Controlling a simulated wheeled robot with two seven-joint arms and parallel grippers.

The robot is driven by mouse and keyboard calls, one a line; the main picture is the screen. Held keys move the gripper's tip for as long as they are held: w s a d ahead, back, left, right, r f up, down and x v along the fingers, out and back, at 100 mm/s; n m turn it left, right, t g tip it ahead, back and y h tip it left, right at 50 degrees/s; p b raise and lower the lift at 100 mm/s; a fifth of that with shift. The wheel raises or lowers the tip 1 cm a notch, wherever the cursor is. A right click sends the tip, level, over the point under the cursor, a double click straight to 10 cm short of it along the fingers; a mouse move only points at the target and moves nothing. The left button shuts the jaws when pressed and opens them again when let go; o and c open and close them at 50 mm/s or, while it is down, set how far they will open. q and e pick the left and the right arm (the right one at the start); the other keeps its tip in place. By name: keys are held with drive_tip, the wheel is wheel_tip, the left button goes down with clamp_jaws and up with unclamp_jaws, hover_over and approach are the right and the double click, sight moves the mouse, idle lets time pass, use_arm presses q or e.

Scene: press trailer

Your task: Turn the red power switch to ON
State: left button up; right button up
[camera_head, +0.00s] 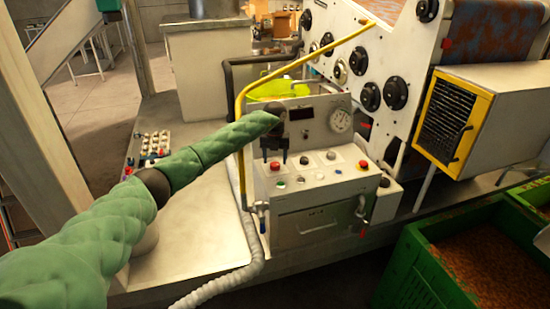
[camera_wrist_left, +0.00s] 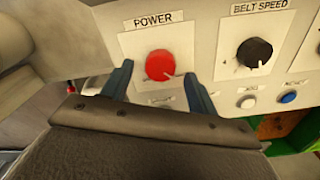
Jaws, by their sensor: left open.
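The red power switch (camera_wrist_left: 160,65) is a round knob on a white plate under a POWER label, with a pale pointer mark toward its lower right. In the head view the red knob (camera_head: 275,167) is at the left of the sloped control panel. My left gripper (camera_wrist_left: 158,69) is open, with one blue-grey finger on each side of the knob; whether they touch it I cannot tell. In the head view the left gripper (camera_head: 275,159) points down at the panel. The small lettering around the knob is unreadable.
A black BELT SPEED knob (camera_wrist_left: 254,52) is right of the switch, with a white button (camera_wrist_left: 247,101) and a blue button (camera_wrist_left: 288,97) below it. A red button (camera_head: 361,165) is at the panel's right. A yellow rail (camera_head: 240,125) rises beside the panel.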

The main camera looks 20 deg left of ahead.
use_arm(q)
drive_tip(key=shift+f, duration=0.9)
